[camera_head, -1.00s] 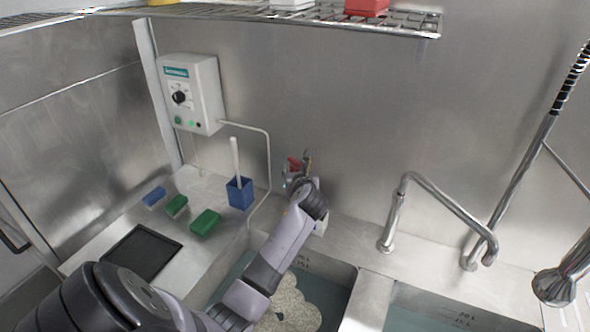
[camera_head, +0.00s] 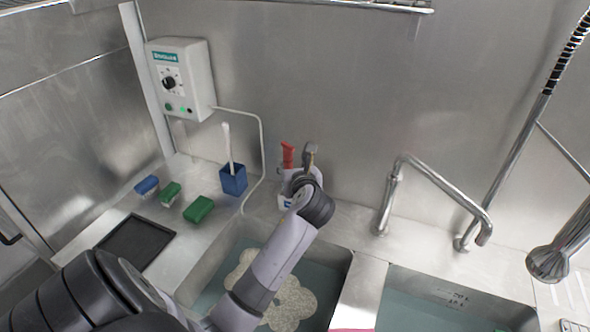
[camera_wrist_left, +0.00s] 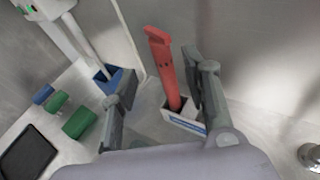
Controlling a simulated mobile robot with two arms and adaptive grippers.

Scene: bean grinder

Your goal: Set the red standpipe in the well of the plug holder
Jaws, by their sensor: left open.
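The red standpipe (camera_wrist_left: 164,62) stands in the white plug holder (camera_wrist_left: 184,123) in the left wrist view, its lower end inside the holder and hidden by the rim. It leans slightly in that picture. In the head view the standpipe (camera_head: 287,155) shows beside my left gripper (camera_head: 298,168), and the plug holder (camera_head: 284,202) is mostly hidden behind the wrist. My left gripper (camera_wrist_left: 160,82) is open, with one finger on each side of the standpipe in the wrist view and a gap to the left finger. Contact at the right finger cannot be told. My right gripper is not in view.
A blue cup with a white-handled brush (camera_head: 233,180), green sponges (camera_head: 198,209) and a black tray (camera_head: 135,246) lie left on the counter. Water-filled sinks (camera_head: 270,290) lie in front. A tap (camera_head: 400,190) stands right; the steel wall is close behind.

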